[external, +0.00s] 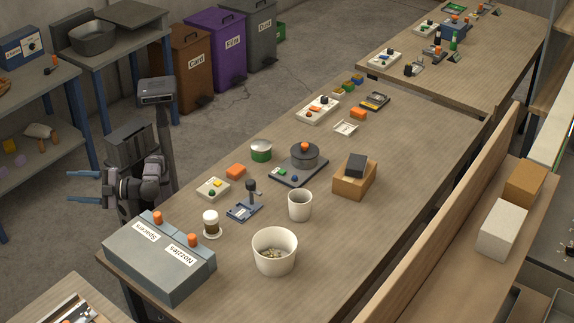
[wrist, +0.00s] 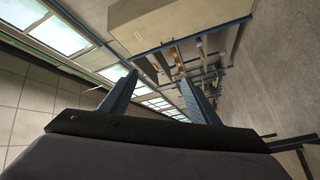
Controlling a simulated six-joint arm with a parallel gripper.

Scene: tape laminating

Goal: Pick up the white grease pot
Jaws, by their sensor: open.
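Several white vessels stand on the long wooden bench (external: 412,160) in the external view, and I cannot tell for sure which is the grease pot. A small white-topped jar with a brown middle (external: 211,223) stands behind the grey bin unit. A white tub with a green band (external: 261,151) stands farther back. A plain white cup (external: 300,204) and a wide white bowl with small pieces in it (external: 275,250) stand to the right. My gripper (external: 69,186) is open and empty, left of the bench and pointing away from it. Its two blue-grey fingers (wrist: 160,82) show apart in the wrist view.
The grey bin unit (external: 160,262), labelled Spacers and Nozzles, stands on the bench's near end. The bench's front right area is clear.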

